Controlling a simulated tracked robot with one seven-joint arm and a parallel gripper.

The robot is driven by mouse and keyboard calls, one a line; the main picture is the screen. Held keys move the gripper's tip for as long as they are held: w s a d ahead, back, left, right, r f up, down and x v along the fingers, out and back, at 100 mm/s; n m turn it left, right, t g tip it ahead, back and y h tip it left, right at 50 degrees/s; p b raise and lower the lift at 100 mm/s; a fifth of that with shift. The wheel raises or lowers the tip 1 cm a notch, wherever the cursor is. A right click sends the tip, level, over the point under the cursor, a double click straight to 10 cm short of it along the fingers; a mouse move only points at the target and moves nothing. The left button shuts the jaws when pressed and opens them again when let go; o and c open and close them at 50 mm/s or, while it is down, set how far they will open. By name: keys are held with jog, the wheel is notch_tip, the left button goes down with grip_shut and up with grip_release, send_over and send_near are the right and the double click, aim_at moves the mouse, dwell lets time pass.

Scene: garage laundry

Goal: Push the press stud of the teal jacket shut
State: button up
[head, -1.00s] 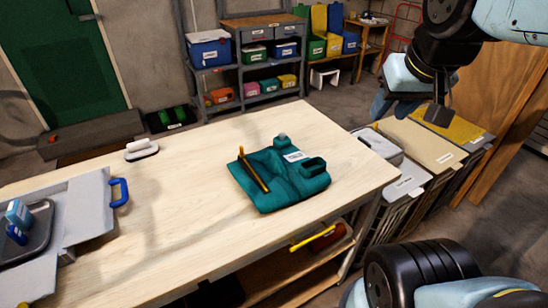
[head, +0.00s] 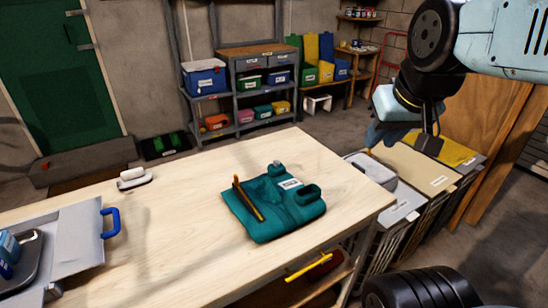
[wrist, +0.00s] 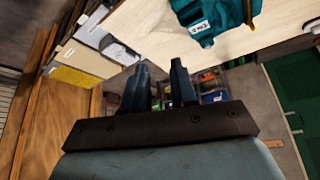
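The teal jacket (head: 290,218) lies folded on the pale wooden table, near its right end. It has a white label, a dark strip with an orange tip (head: 249,200) standing along its left part, a small greyish knob (head: 275,167) at its back edge and a raised loop at its right. I cannot tell which part is the press stud. My gripper (head: 383,132) is in the air beyond the table's right edge, well apart from the jacket. In the wrist view my gripper (wrist: 160,75) has its two fingers apart with nothing between them. The jacket (wrist: 232,12) shows there at the top.
The table (head: 150,230) has free room left of the jacket. A white-handled tool (head: 133,178) and a grey tray with a blue handle (head: 111,222) are to the left. Upright boards (head: 420,168) stand right of the table, below my gripper. Shelves (head: 250,90) stand behind.

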grip_shut()
dwell(1.4)
